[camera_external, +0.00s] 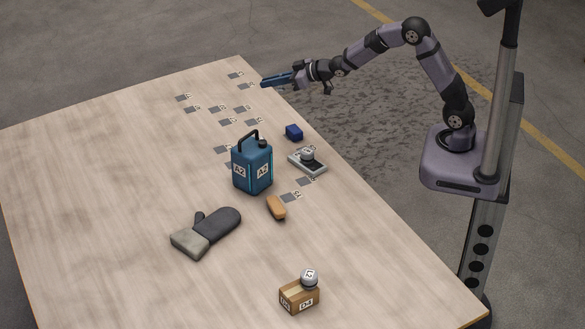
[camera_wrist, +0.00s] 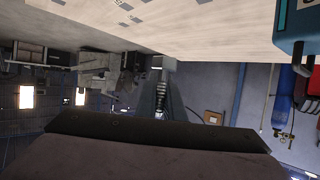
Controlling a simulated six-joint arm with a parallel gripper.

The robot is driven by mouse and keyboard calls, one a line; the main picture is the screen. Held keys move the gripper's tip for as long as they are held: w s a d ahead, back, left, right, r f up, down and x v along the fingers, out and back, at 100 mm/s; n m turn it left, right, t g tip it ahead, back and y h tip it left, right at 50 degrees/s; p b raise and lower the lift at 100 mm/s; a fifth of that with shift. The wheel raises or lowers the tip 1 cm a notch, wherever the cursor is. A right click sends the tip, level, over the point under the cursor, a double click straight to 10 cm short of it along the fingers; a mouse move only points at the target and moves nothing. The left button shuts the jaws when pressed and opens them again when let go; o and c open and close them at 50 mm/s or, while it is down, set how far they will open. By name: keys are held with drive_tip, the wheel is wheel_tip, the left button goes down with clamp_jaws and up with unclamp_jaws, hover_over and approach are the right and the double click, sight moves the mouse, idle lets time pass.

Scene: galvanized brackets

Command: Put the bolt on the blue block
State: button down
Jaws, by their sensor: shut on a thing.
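The blue block (camera_external: 293,132) is a small dark-blue piece on the table near its right edge, with nothing seen on top. My gripper (camera_external: 266,82) is above the far part of the table, up and left of the block and well apart from it. Its fingers point left. In the wrist view my gripper (camera_wrist: 160,100) is shut on a grey threaded piece, which looks like the bolt (camera_wrist: 160,88). The fingers partly hide it. In the external view the bolt cannot be made out. The blue block does not show in the wrist view.
A blue canister (camera_external: 252,170) with a handle stands near the block. A grey plate with a round knob (camera_external: 307,160) and an orange piece (camera_external: 276,207) lie close by. A glove (camera_external: 206,232) and a cardboard box (camera_external: 299,295) are nearer the front. Flat grey tags dot the far table.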

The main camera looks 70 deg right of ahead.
sight(293, 132)
drive_tip(key=s+d+f, duration=0.3)
drive_tip(key=s+d, duration=0.1)
drive_tip(key=d, duration=0.1)
drive_tip(key=shift+w+a+f+p, duration=0.1)
drive_tip(key=shift+w+f+p, duration=0.05)
drive_tip(key=shift+f, duration=2.2)
drive_tip(key=shift+w+a+f+p, duration=0.1)
drive_tip(key=shift+w+f+p, duration=0.05)
drive_tip(key=shift+f, duration=2.2)
drive_tip(key=shift+w+f+p, duration=0.15)
drive_tip(key=shift+f, duration=2.2)
drive_tip(key=shift+f, duration=0.15)
drive_tip(key=c, duration=2.2)
unclamp_jaws()
drive_tip(key=o, duration=0.3)
drive_tip(key=shift+o, duration=0.2)
